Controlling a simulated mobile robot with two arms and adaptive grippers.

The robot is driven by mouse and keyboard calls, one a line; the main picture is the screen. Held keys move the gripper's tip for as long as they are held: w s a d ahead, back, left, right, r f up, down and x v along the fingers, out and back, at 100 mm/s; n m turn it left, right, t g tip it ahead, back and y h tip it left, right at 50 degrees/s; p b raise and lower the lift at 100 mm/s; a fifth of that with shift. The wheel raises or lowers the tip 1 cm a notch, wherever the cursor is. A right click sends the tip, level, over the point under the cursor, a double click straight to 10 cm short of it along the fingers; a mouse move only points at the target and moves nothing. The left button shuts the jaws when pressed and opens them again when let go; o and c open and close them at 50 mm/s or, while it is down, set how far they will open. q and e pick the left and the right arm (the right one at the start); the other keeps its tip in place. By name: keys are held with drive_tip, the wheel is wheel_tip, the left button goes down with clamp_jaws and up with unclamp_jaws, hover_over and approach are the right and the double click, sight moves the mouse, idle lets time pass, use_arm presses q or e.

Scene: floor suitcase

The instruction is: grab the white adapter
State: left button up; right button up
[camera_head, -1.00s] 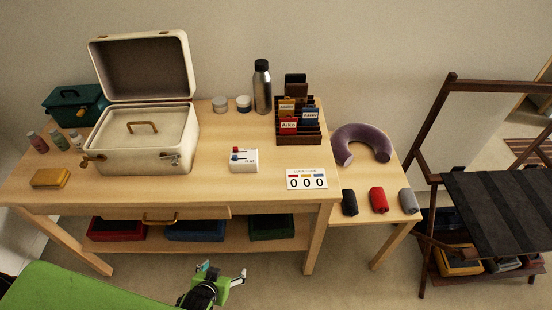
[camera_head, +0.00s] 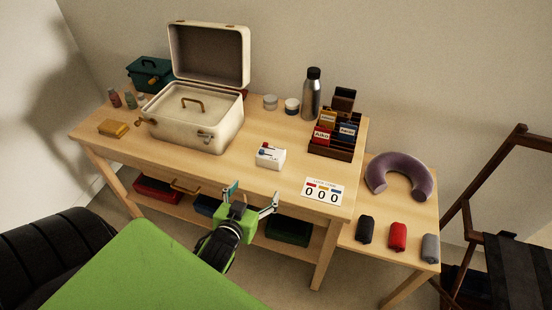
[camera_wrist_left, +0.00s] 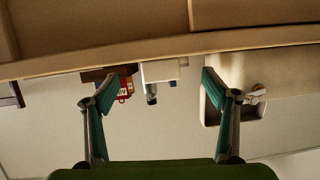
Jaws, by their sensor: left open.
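The white adapter (camera_head: 270,157) is a small white block with red and blue parts on top. It sits on the wooden table, right of the open cream suitcase (camera_head: 192,128). My left gripper (camera_head: 253,196) is open and empty, in front of the table's front edge and apart from the adapter. In the left wrist view, which looks inverted, a white block that appears to be the adapter (camera_wrist_left: 160,70) shows between the open fingers, beyond the table edge. My right gripper is not in view.
A code card (camera_head: 323,191) lies right of the adapter, with a wooden organizer (camera_head: 336,147) behind it. A steel bottle (camera_head: 312,95) and jars stand at the back. The tabletop around the adapter is mostly clear.

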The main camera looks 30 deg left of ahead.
use_arm(q)
drive_tip(key=shift+w+a+r+t, duration=0.15)
drive_tip(key=shift+w+a+t, duration=0.05)
drive_tip(key=shift+a+t, duration=0.2)
drive_tip(key=shift+w+a+r+t, duration=0.15)
drive_tip(key=shift+a+t, duration=0.15)
drive_tip(key=shift+t, duration=0.1)
drive_tip(key=t, duration=0.2)
approach(271, 152)
drive_tip(key=x, duration=0.3)
drive_tip(key=a+x, duration=0.1)
drive_tip(key=shift+w+f, duration=0.15)
drive_tip(key=shift+f, duration=0.2)
drive_tip(key=shift+d+p+x, duration=0.2)
drive_tip(key=shift+p+x, duration=0.1)
drive_tip(key=shift+x, duration=1.05)
drive_tip(key=shift+d+p+x, duration=0.2)
drive_tip(key=shift+p+x, duration=0.1)
drive_tip(key=shift+x, duration=1.1)
drive_tip(key=shift+r, duration=0.3)
drive_tip(key=shift+c, duration=0.5)
drive_tip(key=c, duration=1.2)
